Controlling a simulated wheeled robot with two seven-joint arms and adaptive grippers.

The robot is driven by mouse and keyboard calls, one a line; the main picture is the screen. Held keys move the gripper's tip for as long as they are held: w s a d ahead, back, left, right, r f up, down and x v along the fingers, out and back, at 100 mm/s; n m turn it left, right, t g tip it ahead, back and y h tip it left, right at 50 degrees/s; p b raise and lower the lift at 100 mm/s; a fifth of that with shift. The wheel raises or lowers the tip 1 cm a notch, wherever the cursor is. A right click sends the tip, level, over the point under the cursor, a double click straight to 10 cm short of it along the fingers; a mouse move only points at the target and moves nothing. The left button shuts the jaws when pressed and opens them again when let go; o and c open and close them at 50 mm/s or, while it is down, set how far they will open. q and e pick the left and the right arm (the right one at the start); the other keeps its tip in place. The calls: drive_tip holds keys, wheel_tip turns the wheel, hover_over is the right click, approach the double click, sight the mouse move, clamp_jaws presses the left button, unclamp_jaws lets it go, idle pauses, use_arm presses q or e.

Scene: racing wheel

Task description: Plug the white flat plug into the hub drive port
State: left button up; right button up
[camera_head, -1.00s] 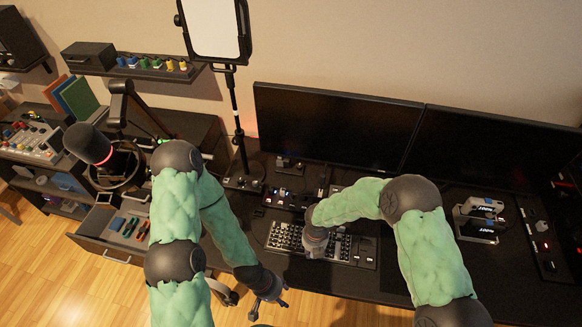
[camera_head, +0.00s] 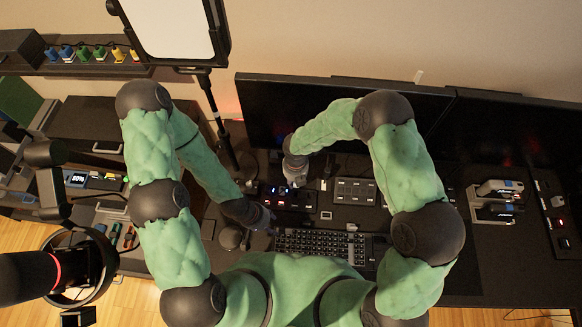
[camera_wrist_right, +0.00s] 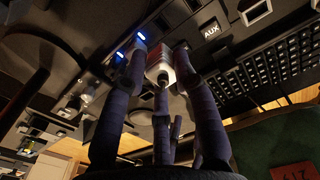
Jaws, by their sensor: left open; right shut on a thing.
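The hub (camera_head: 283,197) is a dark box with small lit lights on the desk below the left monitor. In the right wrist view it appears to be the dark unit with blue lights (camera_wrist_right: 122,50). My right gripper (camera_head: 294,175) points down over the hub. In its wrist view, the fingers (camera_wrist_right: 160,85) are shut on a small white block with a reddish part, likely the white flat plug (camera_wrist_right: 159,66). Its tip is close to the hub's face; I cannot tell whether it touches. My left gripper (camera_head: 264,218) is open, low beside the keyboard's left end.
A keyboard (camera_head: 320,243) lies in front of the hub. A button pad (camera_head: 355,191) is right of it, and an AUX-marked block (camera_wrist_right: 211,29) shows in the wrist view. Monitors (camera_head: 340,115) stand behind. A lamp stand (camera_head: 215,110) rises left of the hub.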

sight(295, 187)
use_arm(q)
drive_tip(key=shift+s+d, duration=0.1)
drive_tip(key=shift+s, duration=0.1)
use_arm(e)
drive_tip(key=shift+s+r, duration=0.1)
drive_tip(key=shift+s, duration=0.05)
drive_tip(key=shift+m+b, duration=0.3)
drive_tip(key=shift+m, duration=0.1)
drive_tip(key=shift+f, duration=0.3)
use_arm(q)
drive_tip(key=shift+w+f+b, duration=0.1)
drive_tip(key=shift+f+b, duration=2)
drive_tip(key=shift+f, duration=0.3)
use_arm(e)
drive_tip(key=shift+f, duration=2.65)
use_arm(q)
drive_tip(key=shift+r, duration=0.1)
use_arm(e)
drive_tip(key=shift+m, duration=0.3)
use_arm(q)
drive_tip(key=shift+f+b, duration=1)
use_arm(e)
drive_tip(key=shift+f, duration=1.3)
